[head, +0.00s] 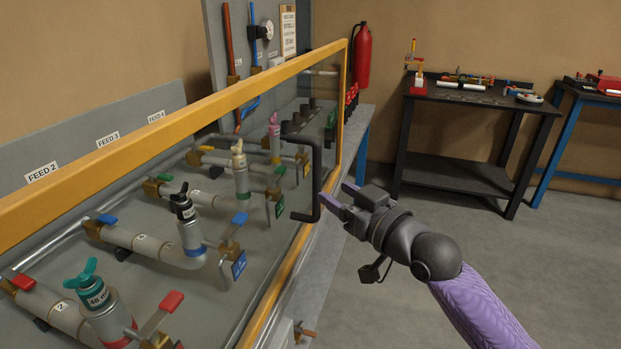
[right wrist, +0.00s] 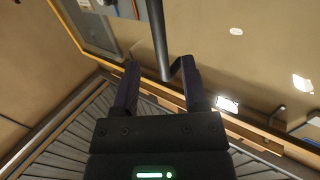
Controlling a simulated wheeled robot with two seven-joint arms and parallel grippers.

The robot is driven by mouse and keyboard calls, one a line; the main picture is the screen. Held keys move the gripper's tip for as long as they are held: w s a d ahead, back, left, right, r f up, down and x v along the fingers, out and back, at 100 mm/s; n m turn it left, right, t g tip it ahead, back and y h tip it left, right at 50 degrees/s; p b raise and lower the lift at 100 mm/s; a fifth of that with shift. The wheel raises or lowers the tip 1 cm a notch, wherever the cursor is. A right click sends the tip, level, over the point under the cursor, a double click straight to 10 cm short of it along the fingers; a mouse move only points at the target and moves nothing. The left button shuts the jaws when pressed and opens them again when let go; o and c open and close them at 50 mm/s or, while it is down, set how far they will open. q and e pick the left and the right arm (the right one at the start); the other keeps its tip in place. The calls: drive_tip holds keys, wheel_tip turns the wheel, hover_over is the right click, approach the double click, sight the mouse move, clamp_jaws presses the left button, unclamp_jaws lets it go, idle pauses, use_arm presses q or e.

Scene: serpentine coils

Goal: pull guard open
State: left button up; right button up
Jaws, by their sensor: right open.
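The guard is a clear panel in a yellow-orange frame (head: 180,118), standing in front of a bench of pipes and valves. A black C-shaped handle (head: 316,175) is fixed on its face near the right end. My right gripper (head: 337,193) is open just right of the handle's lower part, with purple fingers pointing at it. In the right wrist view the handle bar (right wrist: 158,38) reaches down between the tips of the open gripper (right wrist: 160,66), nearer the right finger. I cannot tell whether they touch. My left gripper is out of view.
Pipes with coloured valve levers lie behind the panel, below FEED labels (head: 108,138). A red fire extinguisher (head: 362,55) hangs on the back wall. A black table (head: 478,95) with parts stands at the back right. The floor (head: 480,250) right of the bench is clear.

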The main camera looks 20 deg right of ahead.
sight(320, 183)
drive_tip(key=b+x, duration=0.1)
drive_tip(key=x, duration=0.5)
drive_tip(key=shift+w+f, duration=0.1)
drive_tip(key=shift+w, duration=0.05)
clamp_jaws()
idle(1.1)
